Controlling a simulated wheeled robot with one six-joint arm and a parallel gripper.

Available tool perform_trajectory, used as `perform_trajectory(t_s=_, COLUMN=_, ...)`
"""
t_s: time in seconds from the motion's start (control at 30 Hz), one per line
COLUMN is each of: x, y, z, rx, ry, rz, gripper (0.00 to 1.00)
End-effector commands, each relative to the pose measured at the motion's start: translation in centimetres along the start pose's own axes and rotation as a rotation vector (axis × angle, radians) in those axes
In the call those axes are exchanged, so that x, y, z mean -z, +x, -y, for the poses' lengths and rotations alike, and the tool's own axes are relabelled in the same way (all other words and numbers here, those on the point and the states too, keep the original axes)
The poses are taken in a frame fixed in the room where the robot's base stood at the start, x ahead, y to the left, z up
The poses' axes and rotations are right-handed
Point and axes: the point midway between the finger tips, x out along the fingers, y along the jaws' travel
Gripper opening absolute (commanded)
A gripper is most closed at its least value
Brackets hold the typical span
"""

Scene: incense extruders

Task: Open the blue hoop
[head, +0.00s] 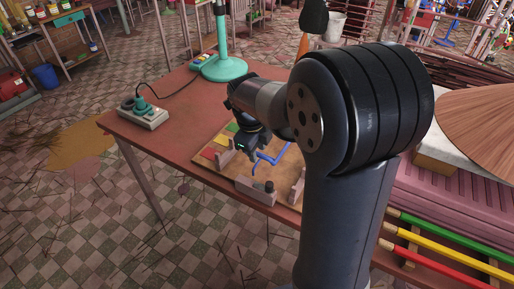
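The blue hoop (273,160) is a thin bent blue bar low over a wooden board (213,163) on the red-brown table. My arm reaches over the table from the right, and my dark gripper (257,151) points down just behind and left of the hoop. It looks very close to the blue bar, but I cannot tell whether it touches. The fingertips are small and dark, so their opening is unclear. Part of the board and perhaps part of the hoop are hidden behind my arm.
A grey box with a joystick (143,113) and a teal stand (224,67) sit on the table's left and back.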

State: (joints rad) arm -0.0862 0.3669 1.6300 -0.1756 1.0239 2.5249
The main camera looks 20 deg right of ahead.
Motion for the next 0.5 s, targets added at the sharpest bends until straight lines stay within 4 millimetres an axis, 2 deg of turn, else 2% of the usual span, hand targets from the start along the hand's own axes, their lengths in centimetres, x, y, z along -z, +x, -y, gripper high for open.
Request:
perform_trajectory(t_s=0.3, x=0.01, y=0.27, z=0.00, rx=0.000, ry=0.000, rz=0.000, gripper=0.32)
perform_trajectory(t_s=0.5, x=0.01, y=0.25, z=0.00, rx=0.000, ry=0.000, rz=0.000, gripper=0.15)
